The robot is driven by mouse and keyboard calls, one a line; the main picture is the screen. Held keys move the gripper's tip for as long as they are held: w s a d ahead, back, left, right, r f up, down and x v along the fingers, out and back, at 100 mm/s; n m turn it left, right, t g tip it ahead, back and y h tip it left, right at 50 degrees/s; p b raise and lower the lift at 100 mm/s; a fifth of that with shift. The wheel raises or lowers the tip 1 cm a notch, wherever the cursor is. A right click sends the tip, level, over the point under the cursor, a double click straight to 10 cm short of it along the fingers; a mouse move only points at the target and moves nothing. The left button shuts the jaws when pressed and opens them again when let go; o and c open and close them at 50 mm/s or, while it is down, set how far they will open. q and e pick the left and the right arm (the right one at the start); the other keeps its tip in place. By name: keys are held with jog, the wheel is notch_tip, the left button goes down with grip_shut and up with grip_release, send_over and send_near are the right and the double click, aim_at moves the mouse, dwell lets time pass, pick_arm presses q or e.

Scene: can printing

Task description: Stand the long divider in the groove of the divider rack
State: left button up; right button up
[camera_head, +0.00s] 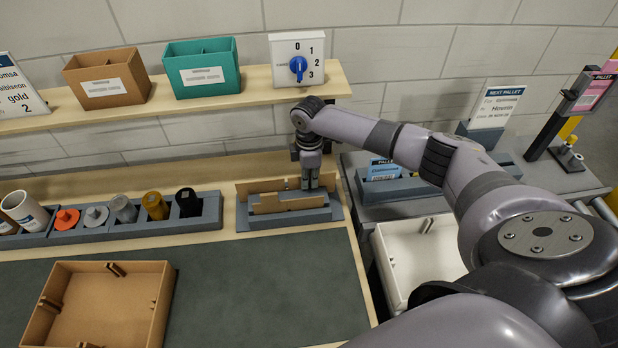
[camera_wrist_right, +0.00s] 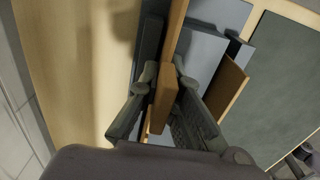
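The divider rack (camera_head: 287,220) is a grey block on the wooden bench, and it shows at the top of the wrist view (camera_wrist_right: 213,14). The long divider (camera_head: 262,185) is a thin tan board standing upright along the rack's back side. My right gripper (camera_head: 312,184) reaches down over its right part. In the right wrist view, the fingers lie on both sides of the long divider (camera_wrist_right: 164,97) and appear shut on it. Its lower edge is hidden, so I cannot tell how deep it sits. A shorter tan divider (camera_head: 287,203) stands in front, apart from the gripper. My left gripper is out of view.
A grey holder (camera_head: 150,227) with several cylinders is left of the rack. A tan open tray (camera_head: 100,300) lies on the dark mat (camera_head: 270,290). A white tray (camera_head: 400,270) is at right. A shelf (camera_head: 200,99) with two bins and a dial runs behind.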

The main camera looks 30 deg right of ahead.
jog(key=o, duration=0.5)
jog(key=shift+o, duration=0.2)
jog(key=shift+r, duration=0.1)
notch_tip(320, 180, up, 12)
jog(key=shift+f, duration=0.1)
dwell(0.8)
